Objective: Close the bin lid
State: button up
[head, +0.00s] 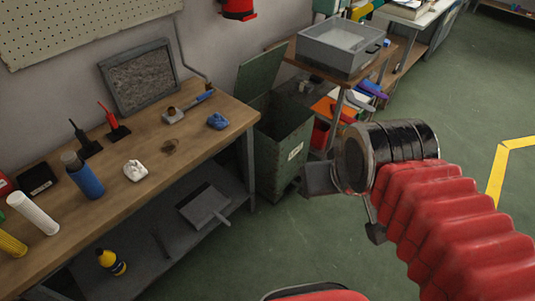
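The green metal bin (283,160) stands on the floor at the right end of the workbench, with a pale label on its front. Its lid (262,75) is open, raised and leaning back toward the wall. The bin's inside is dark and its contents cannot be made out. My gripper (346,206) is at the end of the red-sleeved arm, to the right of the bin and nearer the camera. Its two fingers are spread apart with floor showing between them, and it holds nothing. It appears apart from the bin and lid.
The wooden workbench (225,137) on the left carries bottles, stands and small tools. A side table (300,59) with a grey tub (342,46) stands behind the bin, with coloured items on its lower shelf. Green floor is open at right, with yellow marking (497,172).

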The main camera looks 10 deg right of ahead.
aim_at(256, 75)
jog(key=z, duration=0.2)
jog(key=i, duration=1.2)
jog(key=u, duration=2.75)
